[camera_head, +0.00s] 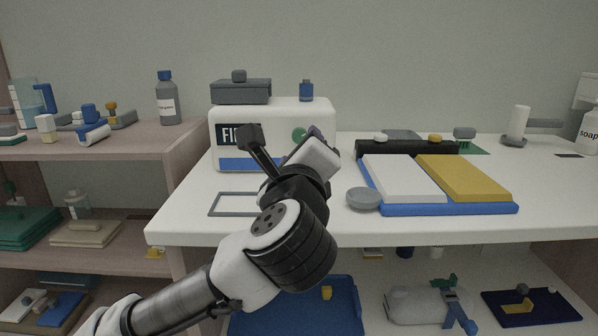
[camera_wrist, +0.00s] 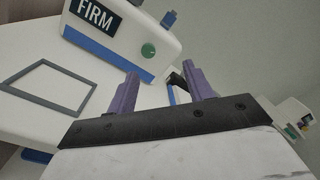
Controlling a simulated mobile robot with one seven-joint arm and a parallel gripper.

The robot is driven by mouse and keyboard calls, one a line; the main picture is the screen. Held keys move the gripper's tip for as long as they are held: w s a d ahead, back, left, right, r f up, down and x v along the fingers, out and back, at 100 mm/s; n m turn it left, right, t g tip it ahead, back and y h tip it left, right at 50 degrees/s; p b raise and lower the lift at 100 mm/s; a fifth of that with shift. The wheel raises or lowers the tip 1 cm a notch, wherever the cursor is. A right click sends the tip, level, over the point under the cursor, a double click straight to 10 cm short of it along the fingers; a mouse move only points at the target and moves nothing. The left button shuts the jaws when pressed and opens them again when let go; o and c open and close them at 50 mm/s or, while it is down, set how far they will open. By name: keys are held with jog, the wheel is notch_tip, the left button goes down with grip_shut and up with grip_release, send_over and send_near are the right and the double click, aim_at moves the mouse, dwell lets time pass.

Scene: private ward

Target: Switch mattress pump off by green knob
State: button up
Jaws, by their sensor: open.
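The mattress pump (camera_head: 272,114) is a white box with a blue lower band and a dark "FIRM" label, standing on the white table. Its round green knob (camera_head: 298,134) shows on the right of its front, just above my gripper, which covers part of the pump's lower front. In the wrist view, the pump (camera_wrist: 115,32) is tilted and the green knob (camera_wrist: 148,50) shows in full. My gripper (camera_wrist: 160,76) is open and empty, its two purple fingers apart. The knob lies beyond the fingertips in the gap between them, with no visible contact.
A grey frame (camera_head: 232,213) lies in front. To the right are a grey disc (camera_head: 363,199), a black bar (camera_head: 400,148) and a blue-edged tray (camera_head: 440,209). A wooden shelf (camera_head: 130,142) stands left.

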aim_at(298, 136)
jog(key=shift+w+a+f+g+y, duration=0.1)
jog(key=shift+f+g+y, duration=0.1)
jog(key=shift+f, duration=0.45)
jog(key=shift+w+f+g+y, duration=0.1)
jog(key=shift+f+g, duration=0.1)
jog(key=shift+f, duration=0.4)
jog(key=p, duration=0.3)
jog(key=w+p, duration=0.1)
jog(key=p, duration=0.2)
jog(key=w+p, duration=0.1)
jog(key=p, duration=0.1)
jog(key=shift+w+a+r+p, duration=0.2)
jog(key=shift+a+r+p, duration=0.1)
jog(key=shift+p, duration=0.1)
jog(key=p, duration=0.3)
jog(key=shift+w+d, duration=0.15)
jog(key=shift+d, duration=0.1)
jog(key=w+p, duration=0.2)
jog(key=w, duration=0.1)
jog(key=w+p, duration=0.2)
jog(key=w, duration=0.2)
jog(key=w+p, duration=0.2)
jog(key=w, duration=0.2)
jog(key=shift+f+p, duration=0.3)
jog(key=shift+p, duration=0.05)
